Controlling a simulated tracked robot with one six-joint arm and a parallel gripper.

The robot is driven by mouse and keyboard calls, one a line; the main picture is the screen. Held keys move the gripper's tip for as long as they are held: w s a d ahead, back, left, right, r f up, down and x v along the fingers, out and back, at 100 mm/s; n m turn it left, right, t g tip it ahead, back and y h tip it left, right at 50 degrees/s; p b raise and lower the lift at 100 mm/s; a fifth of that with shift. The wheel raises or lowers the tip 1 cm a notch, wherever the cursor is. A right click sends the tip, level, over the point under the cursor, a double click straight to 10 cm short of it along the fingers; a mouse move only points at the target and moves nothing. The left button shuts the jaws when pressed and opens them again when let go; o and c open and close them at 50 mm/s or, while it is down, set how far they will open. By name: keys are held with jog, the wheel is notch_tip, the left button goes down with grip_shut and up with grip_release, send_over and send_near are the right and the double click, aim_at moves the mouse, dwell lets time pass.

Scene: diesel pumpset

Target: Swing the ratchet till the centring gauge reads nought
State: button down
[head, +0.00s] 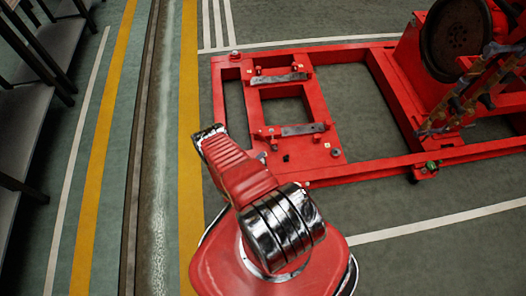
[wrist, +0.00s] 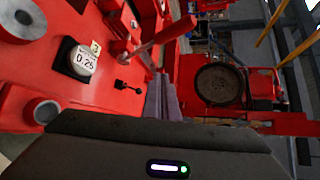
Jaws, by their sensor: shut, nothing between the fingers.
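In the wrist view a small gauge (wrist: 83,61) with a white face sits on the red frame at the left. Its face seems to read 0.25, and a tag marked 3 is beside it. A red bar-like handle (wrist: 160,36), which looks like the ratchet, slants up to the right of the gauge. My gripper (wrist: 167,92) has its grey fingers shut and empty. They appear just below and right of the handle; whether they touch it I cannot tell. In the head view the gauge and ratchet are too small to make out, and my arm hides part of the frame.
The red base frame (head: 352,157) lies on the floor, with two metal-topped cross pads. A dark round flywheel (head: 457,38) stands at its right and also shows in the wrist view (wrist: 219,85). A small black lever (wrist: 128,87) sits near the handle. Dark shelving (head: 35,105) stands at the left.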

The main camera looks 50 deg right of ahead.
jog(key=shift+a+f, duration=0.1)
jog(key=shift+a, duration=0.25)
